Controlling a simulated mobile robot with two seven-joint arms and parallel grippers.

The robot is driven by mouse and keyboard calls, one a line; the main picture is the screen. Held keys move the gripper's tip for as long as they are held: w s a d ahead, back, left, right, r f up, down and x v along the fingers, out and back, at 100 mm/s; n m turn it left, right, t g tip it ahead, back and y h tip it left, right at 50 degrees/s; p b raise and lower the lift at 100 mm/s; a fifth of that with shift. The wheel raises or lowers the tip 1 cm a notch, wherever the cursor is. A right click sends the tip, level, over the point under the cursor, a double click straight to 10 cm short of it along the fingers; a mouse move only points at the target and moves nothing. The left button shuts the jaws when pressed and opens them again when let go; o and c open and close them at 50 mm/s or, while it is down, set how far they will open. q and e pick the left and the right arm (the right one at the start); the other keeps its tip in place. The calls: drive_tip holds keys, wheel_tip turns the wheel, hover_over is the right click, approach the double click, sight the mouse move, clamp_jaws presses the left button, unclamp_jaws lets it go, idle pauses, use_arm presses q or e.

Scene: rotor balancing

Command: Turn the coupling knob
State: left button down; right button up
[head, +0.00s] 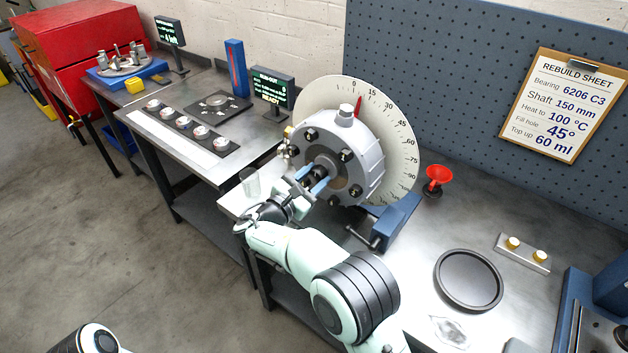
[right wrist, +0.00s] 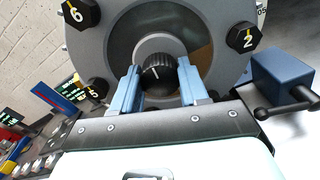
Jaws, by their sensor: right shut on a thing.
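The coupling knob (right wrist: 157,76) is black and ribbed with a white line on its face. It sits at the centre of the grey round housing (head: 372,140), which carries several black hex bolts. My right gripper (head: 315,181) is in front of the housing, its blue fingers on both sides of the knob. In the right wrist view the gripper (right wrist: 158,88) is shut on the knob, one finger at each side. The knob's white line stands near upright, leaning slightly left at its top. Of my left arm only a part shows at the bottom left; its gripper is out of view.
A white degree dial (head: 401,119) with a red pointer (head: 358,105) stands behind the housing. A blue vise (head: 397,221) is below. A red funnel (head: 437,177), a black round tray (head: 469,280) and a glass beaker (head: 250,184) stand on the bench.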

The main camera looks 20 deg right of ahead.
drive_tip(key=m+b, duration=0.4)
drive_tip(key=m, duration=0.1)
drive_tip(key=shift+f, duration=0.1)
use_arm(q)
drive_tip(key=s+f+b, duration=0.2)
drive_tip(key=s+f, duration=0.1)
drive_tip(key=f, duration=0.4)
drive_tip(key=shift+f, duration=0.3)
use_arm(e)
drive_tip(key=shift+m, duration=1.2)
use_arm(q)
drive_tip(key=shift+s+b, duration=0.1)
drive_tip(key=shift+b, duration=0.2)
use_arm(e)
drive_tip(key=shift+d, duration=0.1)
drive_tip(key=o, duration=1.1)
drive_tip(key=shift+c, duration=0.2)
